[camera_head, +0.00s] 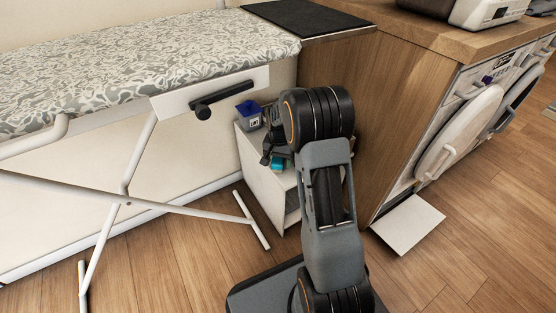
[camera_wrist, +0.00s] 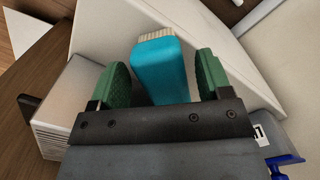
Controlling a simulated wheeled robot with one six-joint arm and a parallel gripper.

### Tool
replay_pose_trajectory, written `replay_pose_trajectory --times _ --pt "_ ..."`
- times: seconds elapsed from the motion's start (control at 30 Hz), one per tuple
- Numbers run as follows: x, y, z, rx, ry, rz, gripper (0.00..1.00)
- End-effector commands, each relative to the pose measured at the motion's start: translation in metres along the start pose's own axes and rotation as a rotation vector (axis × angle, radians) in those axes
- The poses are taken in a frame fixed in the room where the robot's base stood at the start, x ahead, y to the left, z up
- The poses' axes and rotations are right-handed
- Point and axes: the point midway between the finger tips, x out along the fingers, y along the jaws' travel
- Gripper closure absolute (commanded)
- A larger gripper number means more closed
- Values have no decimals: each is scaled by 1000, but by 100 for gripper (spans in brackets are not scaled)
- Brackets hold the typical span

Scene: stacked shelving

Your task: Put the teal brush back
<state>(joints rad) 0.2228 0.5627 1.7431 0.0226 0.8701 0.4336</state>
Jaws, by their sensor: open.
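The teal brush (camera_wrist: 158,72) shows in the wrist view, with pale bristles at its upper end. It lies between the two green finger pads of my gripper (camera_wrist: 163,77), which is open with gaps on both sides of the brush. The brush's lower end is hidden behind the gripper body. In the head view, a small teal patch of the brush (camera_head: 277,163) shows beside my gripper (camera_head: 272,152), over the small white shelf unit (camera_head: 262,172). My arm hides much of that unit's right side.
A blue container (camera_head: 249,113) stands on the white unit's back left. An ironing board (camera_head: 140,65) with white legs stands at left. A wooden cabinet (camera_head: 385,110) stands close on the right, with an open white door (camera_head: 458,130). Wooden floor is clear in front.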

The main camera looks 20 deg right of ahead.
Motion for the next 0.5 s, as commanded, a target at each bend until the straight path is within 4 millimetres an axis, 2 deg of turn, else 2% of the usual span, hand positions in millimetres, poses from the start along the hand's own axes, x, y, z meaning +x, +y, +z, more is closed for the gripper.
replay_pose_trajectory --times 0.27,0.5 --pt "-16 0 0 0 2 -1 28" --pt "-51 0 0 1 2 -1 28"
